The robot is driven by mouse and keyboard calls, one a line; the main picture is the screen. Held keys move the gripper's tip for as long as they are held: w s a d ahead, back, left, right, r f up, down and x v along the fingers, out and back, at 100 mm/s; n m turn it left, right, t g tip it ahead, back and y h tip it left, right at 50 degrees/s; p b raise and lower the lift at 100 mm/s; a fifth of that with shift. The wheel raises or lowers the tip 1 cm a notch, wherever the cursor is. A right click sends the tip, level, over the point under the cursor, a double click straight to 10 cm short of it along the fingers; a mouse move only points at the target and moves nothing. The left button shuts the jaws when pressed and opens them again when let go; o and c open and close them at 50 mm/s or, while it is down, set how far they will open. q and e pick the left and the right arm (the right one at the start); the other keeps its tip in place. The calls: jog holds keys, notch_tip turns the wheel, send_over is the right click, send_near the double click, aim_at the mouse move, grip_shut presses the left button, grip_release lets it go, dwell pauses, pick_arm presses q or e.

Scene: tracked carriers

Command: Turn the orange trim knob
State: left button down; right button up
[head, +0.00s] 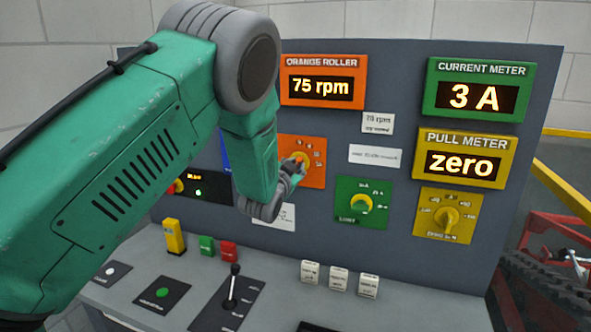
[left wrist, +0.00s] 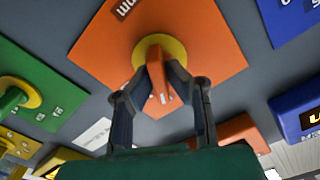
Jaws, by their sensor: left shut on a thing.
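The orange trim knob (left wrist: 155,80) sits on a yellow disc on an orange plate (left wrist: 90,50), shown large in the left wrist view. In the head view the orange plate (head: 315,150) is partly hidden by my left arm. My left gripper (left wrist: 160,75) has its two fingers on either side of the knob, shut on it. In the head view the left gripper (head: 292,168) reaches the knob from the left. The orange roller display (head: 322,80) above reads 75 rpm. My right gripper is not in view.
A green knob plate (head: 363,203) and a yellow knob plate (head: 448,216) are to the right. The current meter (head: 478,88) reads 3 A; the pull meter (head: 465,160) reads zero. A black lever (head: 232,287) and several small blocks stand on the desk below.

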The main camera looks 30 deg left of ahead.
pick_arm(q)
jog(key=shift+w+r, duration=0.15)
jog(key=shift+r, duration=0.25)
jog(key=c, duration=1.6)
grip_release()
jog(key=shift+f, duration=0.3)
jog(key=shift+s+d, duration=0.1)
jog(key=shift+s, duration=0.4)
jog(key=v, duration=1)
jog(key=shift+s, duration=0.35)
jog(key=shift+f, duration=0.1)
jog(key=shift+f, duration=0.1)
